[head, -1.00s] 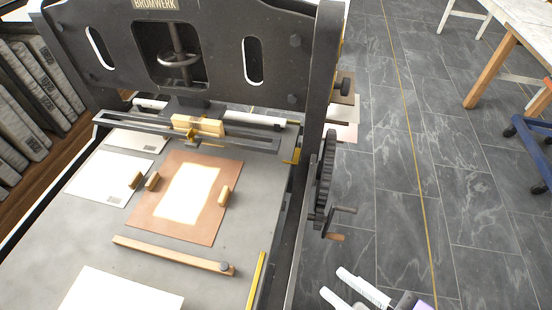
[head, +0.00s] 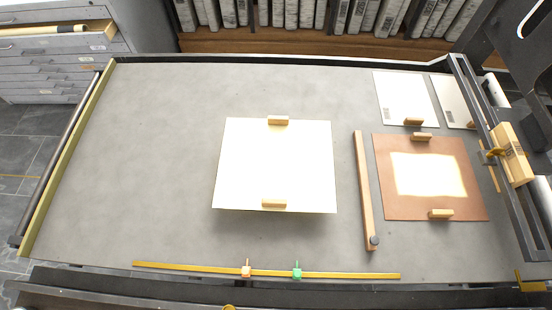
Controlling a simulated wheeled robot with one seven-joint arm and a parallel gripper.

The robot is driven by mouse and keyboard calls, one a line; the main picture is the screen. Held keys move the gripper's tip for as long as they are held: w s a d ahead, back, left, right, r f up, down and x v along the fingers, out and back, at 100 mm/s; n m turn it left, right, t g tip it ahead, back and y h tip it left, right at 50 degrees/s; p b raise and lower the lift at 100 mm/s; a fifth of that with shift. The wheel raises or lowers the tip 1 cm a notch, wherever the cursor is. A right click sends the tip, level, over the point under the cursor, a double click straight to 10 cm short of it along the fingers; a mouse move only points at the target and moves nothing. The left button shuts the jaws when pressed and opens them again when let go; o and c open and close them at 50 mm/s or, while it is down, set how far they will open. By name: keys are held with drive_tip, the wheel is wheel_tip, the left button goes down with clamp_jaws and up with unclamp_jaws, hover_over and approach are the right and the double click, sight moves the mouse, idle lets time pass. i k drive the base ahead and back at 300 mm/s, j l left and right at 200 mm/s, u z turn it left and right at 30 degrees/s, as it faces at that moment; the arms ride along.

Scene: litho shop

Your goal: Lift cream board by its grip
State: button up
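A large cream board (head: 272,165) lies near the middle of the grey press bed (head: 150,150). It has one wooden grip (head: 278,120) at its far edge and another wooden grip (head: 274,204) at its near edge. A shadow shows along its near edge. Two smaller pale boards lie at the far right: one board (head: 400,95) has a wooden grip (head: 413,122) at its near edge, and the other board (head: 452,98) is partly hidden by the press frame. My gripper is not in view.
A brown board (head: 385,205) with a pale centre and two grips lies at right, beside a wooden bar (head: 363,190). A yellow rule (head: 200,268) with orange and green sliders runs along the near edge. The bed's left part is clear.

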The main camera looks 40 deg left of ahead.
sight(275, 163)
drive_tip(key=k, duration=0.15)
drive_tip(key=k+j+u, duration=0.15)
drive_tip(key=j+u, duration=0.8)
drive_tip(key=i+j+u, duration=0.1)
drive_tip(key=u, duration=0.15)
